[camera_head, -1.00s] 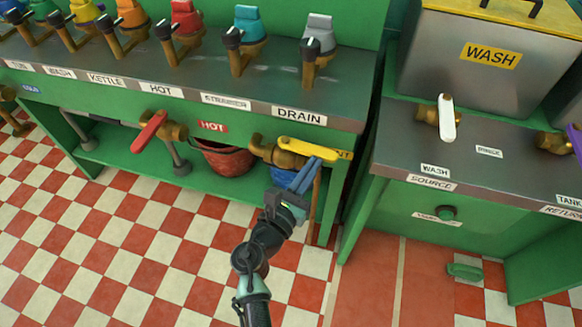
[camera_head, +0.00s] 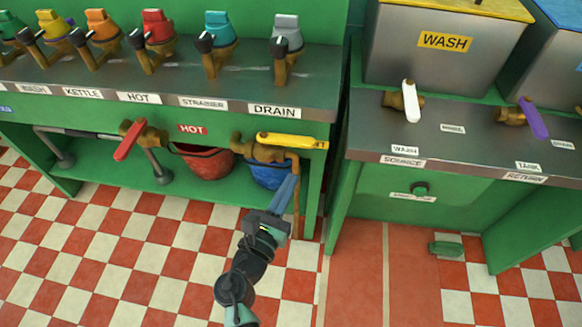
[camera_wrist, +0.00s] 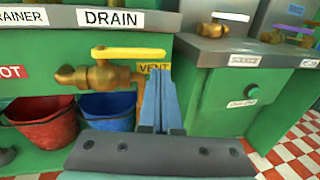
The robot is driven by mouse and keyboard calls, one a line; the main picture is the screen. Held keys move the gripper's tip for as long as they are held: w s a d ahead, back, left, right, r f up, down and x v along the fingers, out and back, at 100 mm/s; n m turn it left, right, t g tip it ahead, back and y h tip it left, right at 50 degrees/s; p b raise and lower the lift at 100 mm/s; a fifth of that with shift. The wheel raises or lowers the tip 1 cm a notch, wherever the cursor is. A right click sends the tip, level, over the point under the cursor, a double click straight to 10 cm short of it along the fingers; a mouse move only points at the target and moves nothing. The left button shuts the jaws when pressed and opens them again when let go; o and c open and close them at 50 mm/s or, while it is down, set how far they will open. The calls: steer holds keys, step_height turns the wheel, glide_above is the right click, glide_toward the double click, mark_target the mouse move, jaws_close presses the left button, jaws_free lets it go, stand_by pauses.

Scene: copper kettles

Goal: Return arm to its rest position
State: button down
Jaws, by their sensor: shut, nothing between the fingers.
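My gripper (camera_head: 287,190) is in the lower middle of the head view, in front of the green counter. Its two blue fingers are together and empty. In the wrist view the shut fingers (camera_wrist: 158,98) point toward the counter front, beside the brass valve with the yellow handle (camera_wrist: 128,53). In the head view that yellow handle (camera_head: 290,140) lies level above the fingertips, and the fingers appear apart from it. My arm extends down to the bottom edge of the head view.
A blue bucket (camera_head: 268,174) and a red bucket (camera_head: 205,162) stand on the lower shelf. A red-handled valve (camera_head: 128,139) is to the left. The right counter (camera_head: 440,137) carries a wash tank (camera_head: 440,62) and valves. Checkered floor (camera_head: 110,250) is open in front.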

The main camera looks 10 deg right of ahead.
steer(key=s+d+v, duration=0.1)
steer(key=v, duration=0.5)
steer(key=w+r+m+t+y, duration=0.1)
steer(key=w+r+m, duration=0.2)
steer(key=r+m, duration=0.6)
steer(key=w+d+r+m+t+y, duration=0.1)
steer(key=w+r+m, duration=0.35)
steer(key=r, duration=0.85)
steer(key=w+r+m+t+y, duration=0.1)
steer(key=w+r+m, duration=0.1)
steer(key=r+m, duration=0.8)
steer(key=s+a+r+m+t+y+p, duration=0.1)
steer(key=s+r+m+t+y, duration=0.3)
steer(key=r, duration=0.6)
steer(key=s+a+r+t+p, duration=0.1)
steer(key=s+r+t, duration=0.1)
steer(key=s+r, duration=0.55)
steer(key=s+a+r+m+t+y, duration=0.1)
steer(key=s+r+m+t+y, duration=0.2)
steer(key=r, duration=0.8)
step_height(320, 180, up, 20)
steer(key=h+p, duration=0.1)
steer(key=p, duration=1.9)
steer(key=shift+w+d+p, duration=0.15)
steer(key=shift+p, duration=0.25)
